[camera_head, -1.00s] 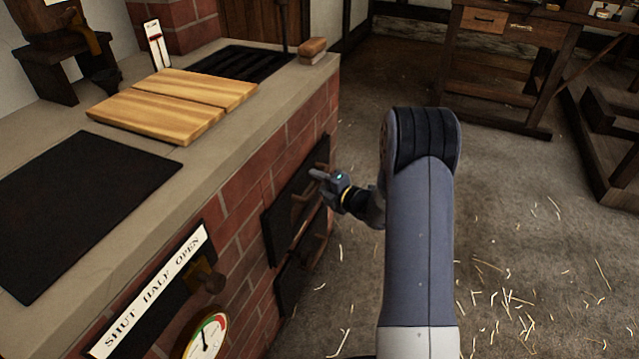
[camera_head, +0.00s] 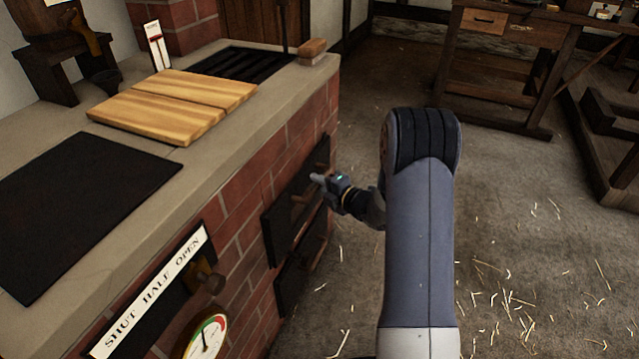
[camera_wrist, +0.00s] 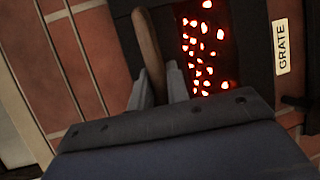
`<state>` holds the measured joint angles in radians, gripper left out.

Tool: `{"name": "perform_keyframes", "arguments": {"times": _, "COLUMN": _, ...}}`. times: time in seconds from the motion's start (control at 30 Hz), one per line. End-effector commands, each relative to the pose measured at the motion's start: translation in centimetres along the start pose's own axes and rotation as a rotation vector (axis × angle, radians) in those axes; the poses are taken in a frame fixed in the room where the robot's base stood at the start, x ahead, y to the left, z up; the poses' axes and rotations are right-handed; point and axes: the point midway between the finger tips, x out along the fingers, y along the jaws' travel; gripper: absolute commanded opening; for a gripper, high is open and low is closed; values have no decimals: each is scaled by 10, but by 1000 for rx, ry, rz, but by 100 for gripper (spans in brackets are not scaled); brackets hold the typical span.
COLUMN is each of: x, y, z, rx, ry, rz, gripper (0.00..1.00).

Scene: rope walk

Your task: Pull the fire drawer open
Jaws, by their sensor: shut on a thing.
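The stove's brick side holds a dark upper front (camera_head: 293,208), which looks like the fire drawer. My gripper (camera_head: 318,181) is at this front in the head view. In the wrist view, my gripper (camera_wrist: 158,85) is shut on a brown wooden handle (camera_wrist: 149,48), with one grey finger on each side. A dark panel (camera_wrist: 121,25) lies behind the handle. Glowing embers (camera_wrist: 205,45) show through an opening right of the handle. I cannot tell how far the drawer stands out.
A second dark front (camera_head: 298,278) sits below. A GRATE label (camera_wrist: 282,46) is right of the embers. A knob (camera_head: 207,279) and a dial (camera_head: 206,338) are on the near brickwork. Boards (camera_head: 175,104) lie on the stove top. The straw-strewn floor (camera_head: 520,230) at right is clear.

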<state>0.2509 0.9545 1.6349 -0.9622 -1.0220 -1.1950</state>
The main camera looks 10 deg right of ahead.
Motion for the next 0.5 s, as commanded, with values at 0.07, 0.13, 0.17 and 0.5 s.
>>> {"name": "perform_keyframes", "arguments": {"times": 0.07, "x": -3, "y": -2, "z": 1, "rx": 1, "ry": -1, "rz": -1, "gripper": 0}}
{"name": "perform_keyframes", "arguments": {"times": 0.13, "x": -8, "y": -3, "z": 3, "rx": 1, "ry": -1, "rz": -2, "gripper": 0}}
{"name": "perform_keyframes", "arguments": {"times": 0.17, "x": -11, "y": -4, "z": 5, "rx": 1, "ry": -2, "rz": -2, "gripper": 0}}
{"name": "perform_keyframes", "arguments": {"times": 0.5, "x": -88, "y": -23, "z": 38, "rx": 2, "ry": -8, "rz": -3, "gripper": 0}}
